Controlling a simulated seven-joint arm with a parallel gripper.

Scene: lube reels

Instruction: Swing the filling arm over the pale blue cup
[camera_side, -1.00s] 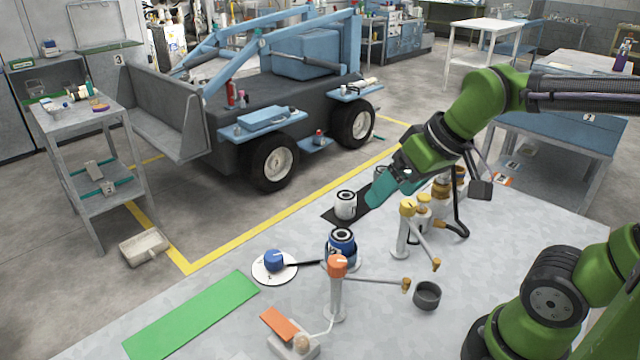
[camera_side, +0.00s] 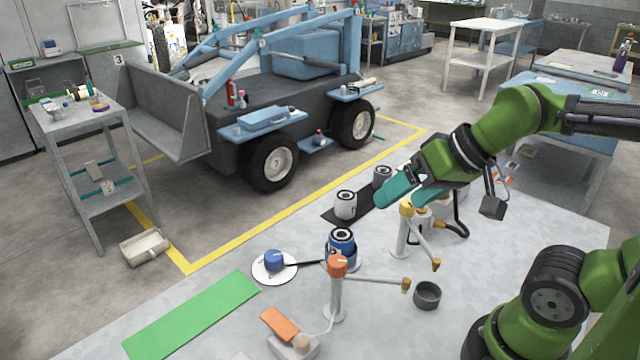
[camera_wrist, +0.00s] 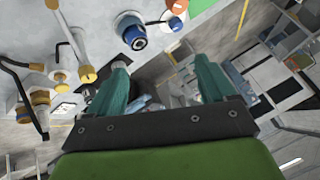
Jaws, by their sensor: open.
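My gripper (camera_side: 398,200) is raised above the back of the bench, tilted, its teal fingers apart and empty; they also show spread in the wrist view (camera_wrist: 160,63). A yellow-capped post (camera_side: 404,232) carries a swinging arm (camera_side: 424,252) with a brass tip, pointing to the lower right. An orange-capped post (camera_side: 336,290) carries another arm (camera_side: 375,281) pointing right. Which of them is the filling arm I cannot tell. A dark grey cup (camera_side: 427,295) stands near the arm tips. I cannot make out a pale blue cup. My gripper touches none of these.
A blue-and-white can (camera_side: 341,244) stands behind the orange-capped post. A white can (camera_side: 345,205) and a grey can (camera_side: 382,177) stand on a black strip. A blue knob (camera_side: 273,260) sits on a white dial. The green mat (camera_side: 192,316) is bare.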

